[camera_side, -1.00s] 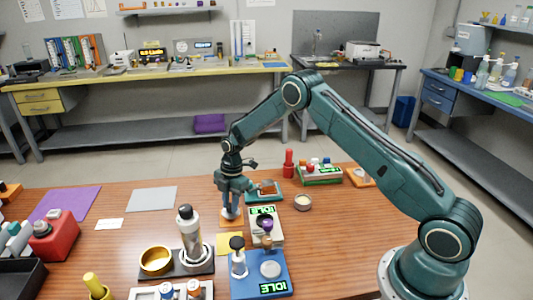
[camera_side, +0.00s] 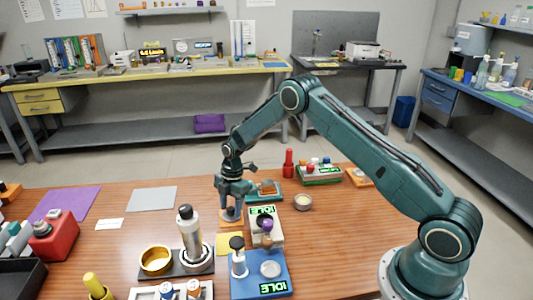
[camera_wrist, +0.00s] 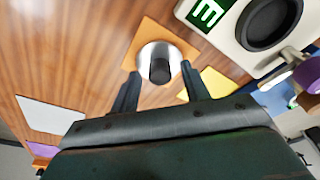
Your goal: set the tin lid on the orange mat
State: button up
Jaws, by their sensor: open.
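The tin lid (camera_wrist: 146,55) is a silver disc with a dark upright knob. It lies on the orange mat (camera_wrist: 150,28) in the wrist view. In the side view the lid (camera_side: 232,213) is small and partly hidden by my fingers, above the orange mat (camera_side: 232,221). My gripper (camera_wrist: 160,71) is open, with one finger on each side of the knob in the wrist view. Gaps show between the knob and both fingers. In the side view my gripper (camera_side: 231,206) points down at the mat.
A scale reading IDLE (camera_side: 266,238) stands close to the right of the mat. A yellow mat (camera_side: 230,243) lies in front. A tall bottle (camera_side: 189,228) and gold dish (camera_side: 156,259) stand at the front left. A grey mat (camera_side: 151,198) lies left, with bare table between.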

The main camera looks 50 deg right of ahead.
jog(key=shift+r, duration=0.1)
notch_tip(320, 180, up, 12)
jog(key=d, duration=0.1)
jog(key=shift+d, duration=0.4)
dwell(0.6)
jog(key=s+a+r+m+t+h, duration=0.15)
jog(key=s+r+m, duration=0.25)
jog(key=s+r, duration=0.55)
jog(key=s+a+r+m+t, duration=0.1)
jog(key=s+a+r+m, duration=0.4)
jog(key=r, duration=0.7)
jog(key=s+r+m+t, duration=0.1)
jog(key=s+m+t, duration=0.2)
jog(key=s+m, duration=0.6)
jog(key=s, duration=1.4)
jog(key=shift+s+r, duration=0.25)
